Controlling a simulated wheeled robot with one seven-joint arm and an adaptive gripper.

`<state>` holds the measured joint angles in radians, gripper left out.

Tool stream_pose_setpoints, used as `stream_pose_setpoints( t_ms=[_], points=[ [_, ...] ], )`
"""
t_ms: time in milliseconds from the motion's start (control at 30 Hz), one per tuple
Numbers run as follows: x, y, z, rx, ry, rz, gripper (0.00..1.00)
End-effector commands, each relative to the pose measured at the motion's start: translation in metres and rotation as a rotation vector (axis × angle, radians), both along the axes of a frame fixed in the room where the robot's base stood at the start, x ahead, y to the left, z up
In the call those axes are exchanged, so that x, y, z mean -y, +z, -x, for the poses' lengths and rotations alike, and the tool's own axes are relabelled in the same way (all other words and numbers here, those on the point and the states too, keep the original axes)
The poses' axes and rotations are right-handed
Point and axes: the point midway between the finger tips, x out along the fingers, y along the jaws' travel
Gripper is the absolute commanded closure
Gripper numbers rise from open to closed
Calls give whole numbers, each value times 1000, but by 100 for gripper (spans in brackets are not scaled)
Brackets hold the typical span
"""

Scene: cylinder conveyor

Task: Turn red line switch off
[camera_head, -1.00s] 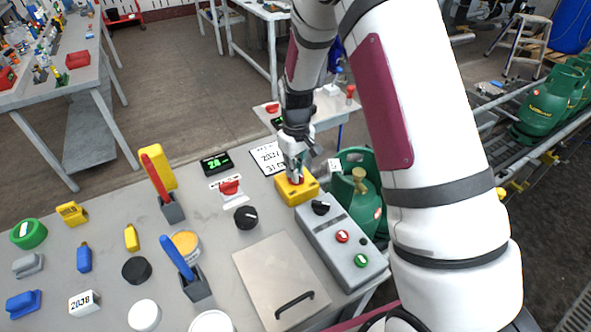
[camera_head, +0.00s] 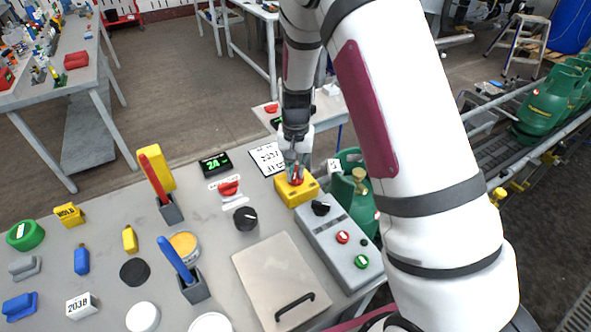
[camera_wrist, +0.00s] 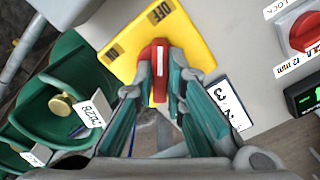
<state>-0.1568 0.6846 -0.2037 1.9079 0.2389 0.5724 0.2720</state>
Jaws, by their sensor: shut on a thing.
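A yellow switch box (camera_head: 295,193) with a red handle (camera_head: 297,180) sits at the far right part of the grey table. In the wrist view the box face (camera_wrist: 180,42) carries the words OFF and ON, and the red handle (camera_wrist: 159,58) has a white line along it. My gripper (camera_wrist: 160,80) is shut on the red handle, one finger on each side. In the head view my gripper (camera_head: 296,172) comes down onto the box from above and partly hides the handle.
A grey control box (camera_head: 336,240) with a black knob and red and green buttons stands beside the yellow box. Another red knob (camera_head: 228,187) and a black knob (camera_head: 245,218) lie to the left. Green gas cylinders (camera_head: 360,205) stand behind on the right.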

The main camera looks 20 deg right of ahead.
Motion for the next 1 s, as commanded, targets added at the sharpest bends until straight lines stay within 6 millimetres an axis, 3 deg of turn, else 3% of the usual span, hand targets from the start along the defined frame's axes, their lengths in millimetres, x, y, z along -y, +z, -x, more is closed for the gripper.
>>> stream_pose_setpoints(
  t_ms=[300,833,867,900,1000],
  points=[
    [0,0,0,0,-110,0,100],
    [0,0,0,0,-132,-1,100],
    [0,0,0,0,-132,-1,82],
    [0,0,0,0,-131,0,72],
    [0,0,0,0,-130,0,68]
  ],
)
